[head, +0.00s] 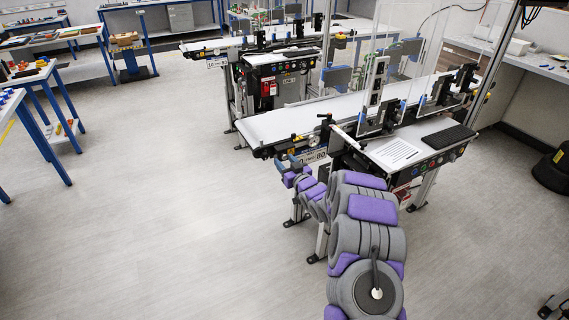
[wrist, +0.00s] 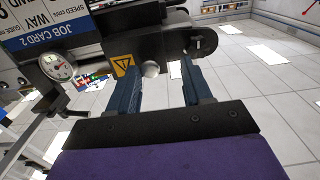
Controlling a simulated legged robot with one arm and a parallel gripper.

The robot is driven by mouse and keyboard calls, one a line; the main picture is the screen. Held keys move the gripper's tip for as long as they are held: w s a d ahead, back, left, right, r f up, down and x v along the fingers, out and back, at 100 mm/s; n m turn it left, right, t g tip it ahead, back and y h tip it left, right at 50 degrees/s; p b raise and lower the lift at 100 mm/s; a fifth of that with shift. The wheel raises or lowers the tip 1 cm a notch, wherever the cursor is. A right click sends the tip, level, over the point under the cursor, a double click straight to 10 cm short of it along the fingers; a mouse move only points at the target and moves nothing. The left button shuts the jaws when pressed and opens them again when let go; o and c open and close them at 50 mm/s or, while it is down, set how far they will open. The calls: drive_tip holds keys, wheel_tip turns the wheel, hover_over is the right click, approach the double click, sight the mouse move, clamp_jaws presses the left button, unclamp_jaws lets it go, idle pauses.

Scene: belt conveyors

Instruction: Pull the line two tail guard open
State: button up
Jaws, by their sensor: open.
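The near conveyor (head: 290,122) has a white belt and a dark tail end (head: 262,151) facing my arm. In the wrist view, a dark guard-like housing (wrist: 180,42) with a yellow warning label (wrist: 122,65) lies just beyond my fingers. A blue and white card (wrist: 50,28) reading "JOB CARD 2" is beside it. A small pale round knob (wrist: 151,70) shows between the fingers. My gripper (wrist: 160,78) is open around the knob's place in the picture; I cannot tell whether it touches. In the head view my gripper (head: 290,167) is low at the tail end, partly hidden by my arm.
A round dial gauge (wrist: 56,66) sits left of the housing. A side shelf with a paper sheet (head: 393,152) and keyboard (head: 447,136) adjoins the near conveyor. A second conveyor (head: 215,45) stands behind. Blue-legged benches (head: 45,110) are at left. The floor (head: 130,220) at left is clear.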

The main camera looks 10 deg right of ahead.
drive_tip(key=shift+w+d, duration=0.1)
drive_tip(key=shift+w, duration=0.25)
drive_tip(key=shift+w+d, duration=0.15)
drive_tip(key=shift+d, duration=0.75)
drive_tip(key=shift+a, duration=0.8)
drive_tip(key=c, duration=0.6)
drive_tip(key=shift+d, duration=0.5)
clamp_jaws()
drive_tip(key=shift+a, duration=0.25)
